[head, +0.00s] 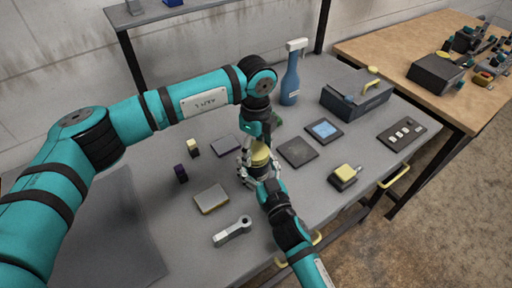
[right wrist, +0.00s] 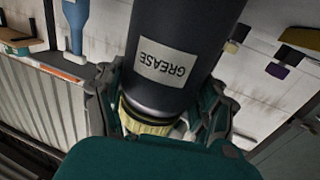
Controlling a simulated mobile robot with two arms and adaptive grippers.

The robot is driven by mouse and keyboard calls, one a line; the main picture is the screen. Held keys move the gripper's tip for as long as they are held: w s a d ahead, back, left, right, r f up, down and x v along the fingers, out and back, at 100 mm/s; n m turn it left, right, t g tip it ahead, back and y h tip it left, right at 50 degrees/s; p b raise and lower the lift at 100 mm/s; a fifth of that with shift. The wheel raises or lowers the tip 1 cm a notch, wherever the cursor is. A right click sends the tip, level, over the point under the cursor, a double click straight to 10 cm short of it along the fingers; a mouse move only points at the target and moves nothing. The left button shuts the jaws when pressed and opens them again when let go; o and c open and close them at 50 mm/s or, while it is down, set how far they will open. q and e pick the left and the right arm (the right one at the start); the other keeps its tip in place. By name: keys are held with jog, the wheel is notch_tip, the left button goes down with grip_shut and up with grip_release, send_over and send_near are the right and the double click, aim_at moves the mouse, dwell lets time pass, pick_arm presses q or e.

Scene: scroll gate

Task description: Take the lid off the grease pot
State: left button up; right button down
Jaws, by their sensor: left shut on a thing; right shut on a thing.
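The grease pot (right wrist: 190,35) is a dark cylinder with a pale GREASE label, appearing upside down in the right wrist view. Its yellow ribbed lid (right wrist: 145,122) is at the end nearest my right gripper; the lid also shows in the head view (head: 260,155). My right gripper (head: 262,172) is shut on the lid, with its fingers on either side of it in the right wrist view. My left gripper (head: 262,142) comes down from above, close behind the lid in the head view. It is shut on the pot, but its contact is mostly hidden.
A blue spray bottle (head: 290,80) and a grey toolbox (head: 355,96) stand at the back. A grey wrench-like part (head: 232,232), a flat block (head: 211,198) and a yellow-topped block (head: 344,176) lie nearby.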

aim_at(256, 150)
pick_arm(q)
jog(key=shift+r, duration=0.15)
jog(key=shift+r, duration=0.9)
jog(key=shift+r, duration=2.05)
pick_arm(e)
grip_release()
